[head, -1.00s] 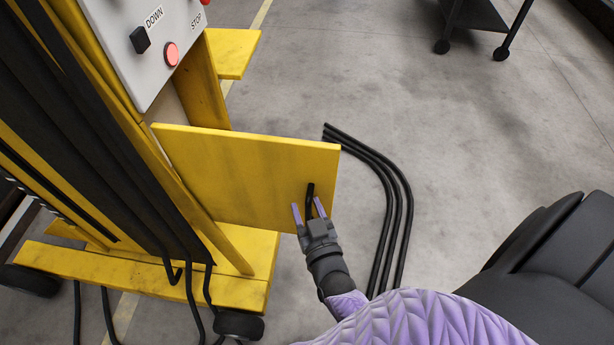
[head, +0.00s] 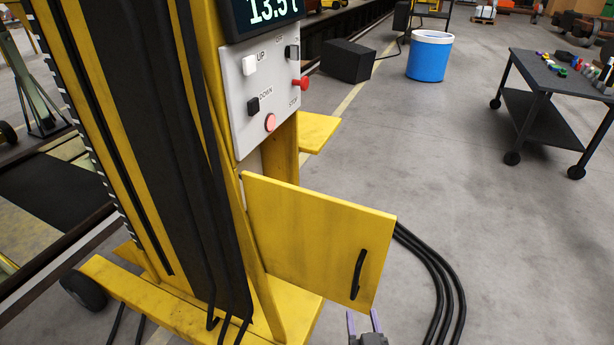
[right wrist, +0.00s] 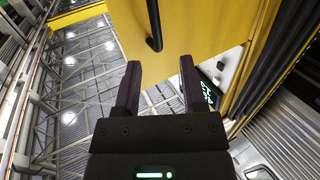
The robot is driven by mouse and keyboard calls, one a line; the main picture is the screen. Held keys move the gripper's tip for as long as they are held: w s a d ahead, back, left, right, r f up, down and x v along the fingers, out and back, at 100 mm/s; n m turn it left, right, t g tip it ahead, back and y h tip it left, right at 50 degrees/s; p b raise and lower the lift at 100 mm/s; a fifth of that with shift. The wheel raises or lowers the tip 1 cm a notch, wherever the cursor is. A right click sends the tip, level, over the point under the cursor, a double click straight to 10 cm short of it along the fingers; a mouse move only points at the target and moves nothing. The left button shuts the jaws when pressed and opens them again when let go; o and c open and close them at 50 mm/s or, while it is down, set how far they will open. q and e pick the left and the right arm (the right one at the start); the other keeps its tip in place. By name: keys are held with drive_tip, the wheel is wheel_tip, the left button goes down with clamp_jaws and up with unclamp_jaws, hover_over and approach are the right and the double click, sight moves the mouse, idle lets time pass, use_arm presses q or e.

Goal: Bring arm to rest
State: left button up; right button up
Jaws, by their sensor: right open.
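My right gripper (head: 364,324) is at the bottom edge of the head view, below the black handle (head: 358,274) of the yellow door (head: 310,235). Its jaws are open and empty, with a gap to the handle. In the right wrist view the two dark fingers (right wrist: 157,88) are spread, and the lower end of the handle (right wrist: 153,28) shows above them. The door stands swung out from the yellow lifting column. My left gripper is not in view.
A control panel (head: 262,95) with UP, DOWN and STOP controls is on the column. Black cables (head: 436,275) lie on the floor right of the door. A dark cart (head: 545,120) and a blue bin (head: 429,57) stand farther back.

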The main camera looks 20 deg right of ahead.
drive_tip(key=s+a+f+n+g+y, duration=0.25)
drive_tip(key=s+f+g, duration=0.35)
drive_tip(key=f, duration=0.5)
drive_tip(key=s+f+n+g, duration=0.1)
drive_tip(key=s+f+g, duration=0.2)
drive_tip(key=s, duration=0.6)
drive_tip(key=s+f+g+y, duration=0.1)
drive_tip(key=s+f+g, duration=0.3)
drive_tip(key=s, duration=0.5)
drive_tip(key=s+f+n+g, duration=0.1)
drive_tip(key=s+f+g, duration=0.2)
drive_tip(key=s, duration=0.6)
drive_tip(key=shift+d+f+n+g, duration=0.35)
drive_tip(key=shift+d+f+g, duration=0.05)
drive_tip(key=shift+f, duration=0.25)
